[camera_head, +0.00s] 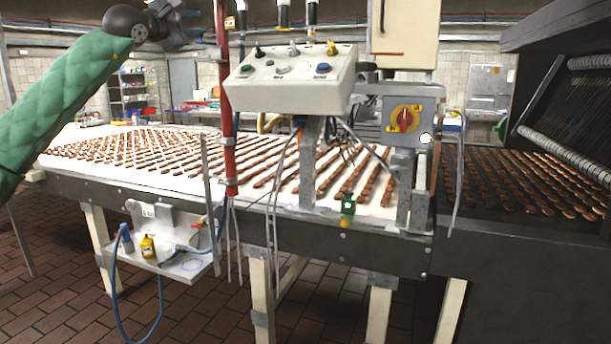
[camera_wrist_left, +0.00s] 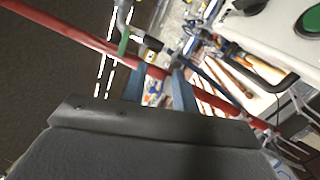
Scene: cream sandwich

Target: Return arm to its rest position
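My left arm, in a green quilted sleeve (camera_head: 60,100), reaches in from the left of the head view and rises to the upper left. My left gripper (camera_head: 192,22) is at its end, near the top edge, raised above the level of the conveyor and left of the red vertical pipe in the picture. In the left wrist view the gripper's two blue-grey fingers (camera_wrist_left: 160,88) stand apart with a gap between them. I see nothing held in that gap, only background. My right gripper is not in either view.
A long conveyor (camera_head: 130,180) carries rows of brown biscuits. A red pipe (camera_head: 228,120), a control box (camera_head: 285,85) with buttons and a grey switch box (camera_head: 410,118) stand at its front. A small shelf (camera_head: 170,262) holds bottles. A dark machine (camera_head: 520,270) is at the right.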

